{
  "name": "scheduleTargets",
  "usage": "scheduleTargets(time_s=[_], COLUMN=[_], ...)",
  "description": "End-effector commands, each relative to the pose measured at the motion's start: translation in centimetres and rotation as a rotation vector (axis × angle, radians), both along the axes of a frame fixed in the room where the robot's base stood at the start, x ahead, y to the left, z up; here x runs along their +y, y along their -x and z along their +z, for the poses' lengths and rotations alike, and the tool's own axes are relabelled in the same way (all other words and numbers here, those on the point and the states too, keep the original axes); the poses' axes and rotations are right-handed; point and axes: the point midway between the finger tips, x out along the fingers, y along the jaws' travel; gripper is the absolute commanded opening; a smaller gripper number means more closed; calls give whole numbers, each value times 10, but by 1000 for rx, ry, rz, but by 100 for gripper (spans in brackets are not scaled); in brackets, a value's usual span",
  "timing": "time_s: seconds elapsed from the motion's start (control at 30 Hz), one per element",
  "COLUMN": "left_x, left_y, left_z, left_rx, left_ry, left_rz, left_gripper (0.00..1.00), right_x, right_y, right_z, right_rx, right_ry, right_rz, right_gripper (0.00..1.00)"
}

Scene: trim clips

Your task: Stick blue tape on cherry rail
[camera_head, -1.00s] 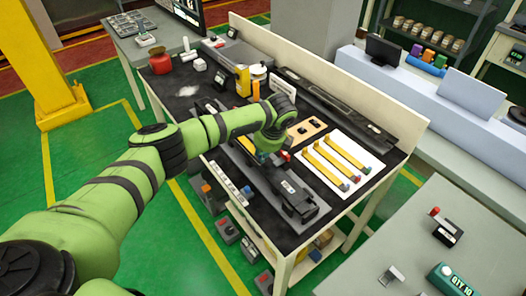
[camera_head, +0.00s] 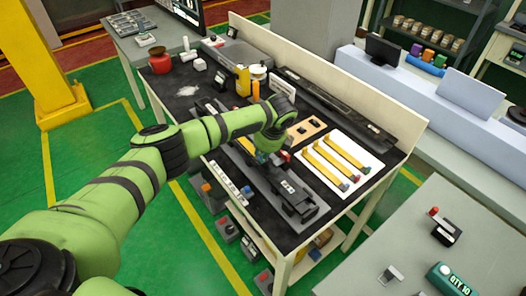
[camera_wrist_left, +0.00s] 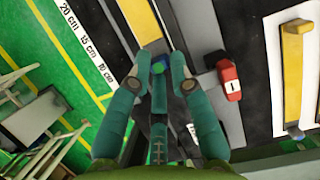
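My left gripper (camera_wrist_left: 159,70) is over the workbench, low above a long dark grey rail. Its teal fingers are close together on the blue end of a yellow strip, the blue tape (camera_wrist_left: 158,67). The strip runs away from the fingertips along the rail. In the head view, the wrist hides most of this strip; a little yellow shows beside my left gripper (camera_head: 268,155). A red block with a white label "1" (camera_wrist_left: 228,78) sits on the rail area right of the fingers. I cannot tell whether the strip touches the rail. My right gripper is out of view.
A white board (camera_head: 376,163) holds three yellow strips with coloured ends, right of the gripper. A white ruler (camera_wrist_left: 88,45) lies along the bench's front edge. A yellow bottle (camera_head: 243,80) and red pot (camera_head: 160,62) stand farther back. A grey table (camera_head: 400,240) is at lower right.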

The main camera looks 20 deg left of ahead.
Motion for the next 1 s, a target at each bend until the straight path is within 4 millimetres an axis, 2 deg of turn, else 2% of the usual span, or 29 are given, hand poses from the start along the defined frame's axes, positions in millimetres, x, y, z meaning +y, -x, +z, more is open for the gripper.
scheduleTargets(time_s=[0.33, 0.47, 0.57, 0.9, 1.0], left_x=[0, -2, -7, -25, -29], left_y=[0, 0, 3, 15, 17], left_z=[0, 7, 21, 88, 101], left_rx=[0, -2, -2, -3, -1], left_ry=[0, 2, 2, 0, 2], left_rz=[0, -1, -4, -2, -2], left_gripper=[45, 45, 45, 45, 45], right_x=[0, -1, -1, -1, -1], right_y=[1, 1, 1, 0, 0], right_z=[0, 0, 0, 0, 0], right_rx=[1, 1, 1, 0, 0], right_ry=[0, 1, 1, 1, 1], right_rz=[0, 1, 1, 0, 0], right_gripper=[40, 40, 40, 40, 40])
